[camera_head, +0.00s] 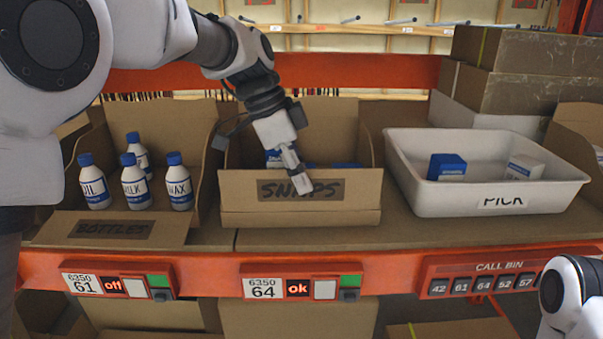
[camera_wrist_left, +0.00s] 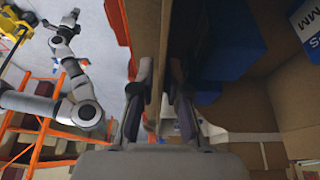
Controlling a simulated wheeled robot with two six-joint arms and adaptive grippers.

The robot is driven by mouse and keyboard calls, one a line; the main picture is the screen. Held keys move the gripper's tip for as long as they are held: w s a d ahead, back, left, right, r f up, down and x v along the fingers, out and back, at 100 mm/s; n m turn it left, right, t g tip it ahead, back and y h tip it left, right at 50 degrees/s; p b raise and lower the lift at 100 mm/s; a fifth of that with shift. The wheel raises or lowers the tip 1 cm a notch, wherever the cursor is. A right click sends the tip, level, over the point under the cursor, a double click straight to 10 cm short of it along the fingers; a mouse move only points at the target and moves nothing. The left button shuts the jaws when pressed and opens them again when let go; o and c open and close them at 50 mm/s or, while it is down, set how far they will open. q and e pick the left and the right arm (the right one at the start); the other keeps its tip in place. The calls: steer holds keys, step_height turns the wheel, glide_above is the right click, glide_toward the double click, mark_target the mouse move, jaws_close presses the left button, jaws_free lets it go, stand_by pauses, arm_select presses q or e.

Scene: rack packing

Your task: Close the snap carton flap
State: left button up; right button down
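The snap carton (camera_head: 370,160) is an open-topped brown box on the shelf, with blue items partly visible inside. Its front flap (camera_head: 233,190), labelled SNAPS, stands roughly upright across the front. My left gripper (camera_head: 304,183) comes down from above at the flap, with one finger in front of the label and the other hidden behind the cardboard. In the left wrist view the fingers (camera_wrist_left: 161,82) lie on either side of the cardboard edge, close against it. In that view a white arm (camera_wrist_left: 85,110) shows at left; its small end is unclear.
The bottles carton (camera_head: 205,170) stands left, its flap (camera_head: 165,230) folded down, with several bottles. A white PICK tray (camera_head: 440,200) stands right with blue and white boxes. Stacked cartons (camera_head: 530,50) are behind it. The orange shelf edge (camera_head: 210,275) carries displays; 64 reads ok.

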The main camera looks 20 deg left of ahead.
arm_select(q)
steer(key=w+v, duration=0.1)
steer(key=v, duration=1.1)
steer(key=shift+s, duration=0.45)
steer(key=shift+a, duration=0.15)
